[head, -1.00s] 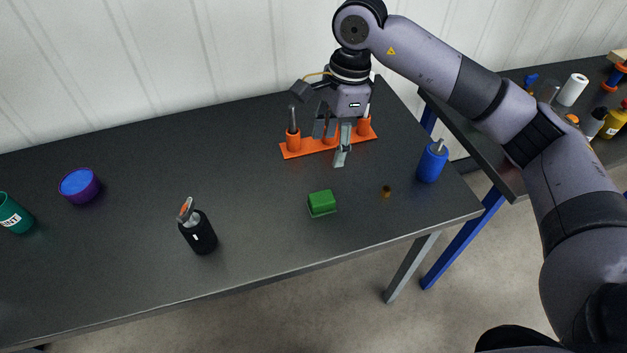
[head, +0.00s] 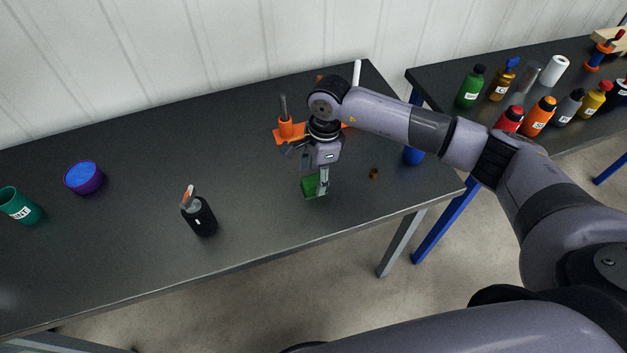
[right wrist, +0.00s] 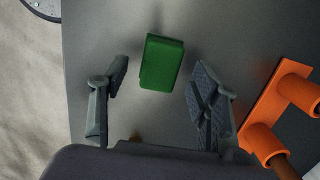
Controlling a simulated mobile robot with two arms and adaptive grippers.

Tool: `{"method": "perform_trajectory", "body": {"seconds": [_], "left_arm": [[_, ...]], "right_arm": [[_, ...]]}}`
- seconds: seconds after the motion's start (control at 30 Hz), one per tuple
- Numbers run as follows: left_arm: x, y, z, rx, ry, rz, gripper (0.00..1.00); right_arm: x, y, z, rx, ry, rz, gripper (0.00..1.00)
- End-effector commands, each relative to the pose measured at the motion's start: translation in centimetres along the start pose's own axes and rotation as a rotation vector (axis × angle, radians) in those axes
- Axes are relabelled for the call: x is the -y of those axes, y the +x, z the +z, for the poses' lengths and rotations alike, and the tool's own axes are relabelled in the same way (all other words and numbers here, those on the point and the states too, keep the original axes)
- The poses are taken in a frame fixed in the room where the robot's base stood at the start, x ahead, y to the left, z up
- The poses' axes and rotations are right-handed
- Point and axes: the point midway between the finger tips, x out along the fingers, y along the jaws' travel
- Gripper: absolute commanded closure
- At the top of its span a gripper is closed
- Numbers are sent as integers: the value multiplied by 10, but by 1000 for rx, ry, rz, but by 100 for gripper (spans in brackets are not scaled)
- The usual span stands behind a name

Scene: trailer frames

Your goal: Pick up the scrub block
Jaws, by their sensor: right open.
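The scrub block (head: 308,187) is a small green block lying on the dark table (head: 130,260). In the head view it is partly hidden behind my right gripper (head: 316,188). In the right wrist view the green block (right wrist: 162,62) lies ahead of and between the two open fingers of the right gripper (right wrist: 160,95), with a gap to each finger. The right gripper is open, empty and points down close above the block. My left gripper is not in view.
An orange holder (head: 287,132) with upright tools stands just behind. A blue container (head: 413,156) and a small brown item (head: 374,173) are to the right. A black cup (head: 199,217), purple bowl (head: 84,177) and green cup (head: 18,206) are left. Bottles (head: 540,117) stand on another table.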

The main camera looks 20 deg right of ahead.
Motion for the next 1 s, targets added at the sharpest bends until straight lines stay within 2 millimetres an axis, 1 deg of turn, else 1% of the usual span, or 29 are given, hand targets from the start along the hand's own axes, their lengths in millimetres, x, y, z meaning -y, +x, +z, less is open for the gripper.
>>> {"method": "perform_trajectory", "body": {"seconds": [0.03,0.1,0.2,0.47,1.0], "left_arm": [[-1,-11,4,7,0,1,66],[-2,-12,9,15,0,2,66],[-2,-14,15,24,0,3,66],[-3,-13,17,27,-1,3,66],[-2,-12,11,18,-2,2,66]], "right_arm": [[0,4,2,1,2,5,43],[0,15,2,1,1,2,43],[0,24,1,1,1,2,43],[1,28,1,1,0,-1,43],[1,27,1,1,1,-1,79]]}}
